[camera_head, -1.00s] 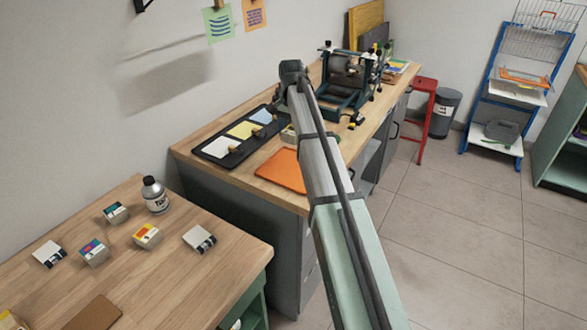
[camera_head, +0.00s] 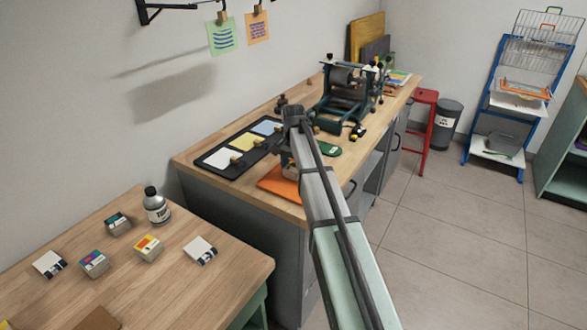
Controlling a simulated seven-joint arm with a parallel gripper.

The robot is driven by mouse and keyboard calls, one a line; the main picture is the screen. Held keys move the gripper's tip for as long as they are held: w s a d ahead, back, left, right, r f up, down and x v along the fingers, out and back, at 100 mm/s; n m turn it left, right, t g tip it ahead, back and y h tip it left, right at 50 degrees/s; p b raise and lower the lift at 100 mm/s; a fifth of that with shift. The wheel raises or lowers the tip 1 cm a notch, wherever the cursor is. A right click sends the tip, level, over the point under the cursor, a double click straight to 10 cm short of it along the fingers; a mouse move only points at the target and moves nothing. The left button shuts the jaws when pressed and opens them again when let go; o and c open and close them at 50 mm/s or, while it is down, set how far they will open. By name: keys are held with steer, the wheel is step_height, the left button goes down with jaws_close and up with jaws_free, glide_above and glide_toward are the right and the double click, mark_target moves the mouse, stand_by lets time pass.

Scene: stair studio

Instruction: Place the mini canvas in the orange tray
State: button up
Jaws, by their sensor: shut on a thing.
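The orange tray (camera_head: 276,184) lies flat on the far workbench, near its front left corner. Its right part is hidden by my arm. My gripper (camera_head: 288,164) points down over the tray, partly hidden behind my own wrist and forearm. It is shut on a small pale thing (camera_head: 290,173), which I take to be the mini canvas. Only a bit of it shows, right above or at the tray. I cannot tell whether it touches the tray.
A black tray (camera_head: 212,166) with white, yellow and blue panels lies left of the orange tray. A green item (camera_head: 327,149) and a press (camera_head: 346,95) stand beyond. The near table (camera_head: 190,285) holds a bottle (camera_head: 156,206), small boxes and white cards. Open floor lies right.

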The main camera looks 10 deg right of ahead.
mark_target(294, 167)
steer(key=shift+f, duration=0.15)
steer(key=o, duration=1)
steer(key=shift+o, duration=0.2)
steer(key=shift+r, duration=0.2)
step_height(294, 167, up, 12)
